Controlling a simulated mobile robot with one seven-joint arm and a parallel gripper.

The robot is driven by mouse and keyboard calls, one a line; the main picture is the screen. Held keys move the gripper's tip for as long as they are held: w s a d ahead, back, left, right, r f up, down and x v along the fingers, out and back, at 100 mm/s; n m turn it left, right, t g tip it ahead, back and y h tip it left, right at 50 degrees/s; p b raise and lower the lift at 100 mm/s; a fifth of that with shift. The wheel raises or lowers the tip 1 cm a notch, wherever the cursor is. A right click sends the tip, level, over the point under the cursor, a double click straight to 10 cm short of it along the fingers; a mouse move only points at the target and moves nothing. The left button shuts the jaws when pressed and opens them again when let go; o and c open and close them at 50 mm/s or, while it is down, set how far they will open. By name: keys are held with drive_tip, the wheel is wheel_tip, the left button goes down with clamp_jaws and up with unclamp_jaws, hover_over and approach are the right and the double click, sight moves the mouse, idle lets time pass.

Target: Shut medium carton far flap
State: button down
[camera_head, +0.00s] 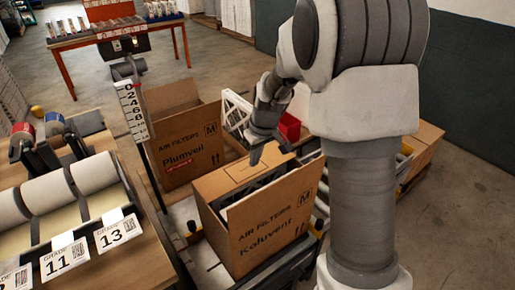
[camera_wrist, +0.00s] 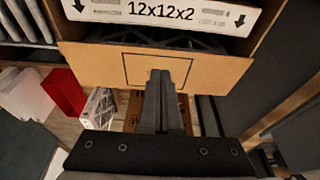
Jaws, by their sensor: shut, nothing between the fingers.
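The medium carton (camera_head: 270,228) is brown, marked "AIR FILTERS M" and "Koluvent", and stands in front of me. Its far flap (camera_head: 226,180) slants at the far side of the top, and the opening still shows dark contents. In the wrist view the flap (camera_wrist: 105,68) is a brown panel with a printed rectangle. Dark filters and a white box edge marked "12x12x2" (camera_wrist: 165,12) show beyond it. My gripper (camera_head: 256,155) is shut and empty at the flap's outer side. Its fingers (camera_wrist: 162,76) overlap the printed rectangle; I cannot tell whether they touch.
A second open carton marked "Plumveil" (camera_head: 186,150) stands behind to the left. A red bin (camera_head: 289,127) is behind the medium carton. A table with rolls (camera_head: 48,193) and number cards is at the left. My arm hides part of the right side.

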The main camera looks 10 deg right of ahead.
sight(253, 177)
drive_tip(key=shift+f, duration=2.4)
drive_tip(key=shift+b, duration=0.3)
